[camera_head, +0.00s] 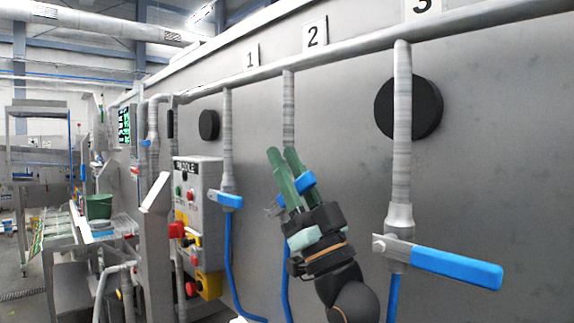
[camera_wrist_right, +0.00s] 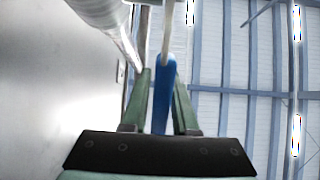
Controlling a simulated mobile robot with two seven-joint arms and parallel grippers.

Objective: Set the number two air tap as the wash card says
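The number 2 plate (camera_head: 315,35) is on the grey wall above the second pipe (camera_head: 288,105). My right gripper (camera_head: 283,162) is in front of the lower part of this pipe and hides most of the tap. A piece of the blue handle (camera_head: 306,182) shows beside its green fingers. In the right wrist view the blue handle (camera_wrist_right: 163,92) lies lengthwise between the two fingers (camera_wrist_right: 160,88). A narrow gap shows beside the handle, so the fingers look open around it; contact is unclear. My left gripper is out of view. No wash card can be made out.
Tap one's blue handle (camera_head: 226,199) is to the left and tap three's blue handle (camera_head: 455,268) points right, close to my right arm. A paddle control box (camera_head: 198,205) stands left of tap one. Round black discs (camera_head: 409,107) are on the wall.

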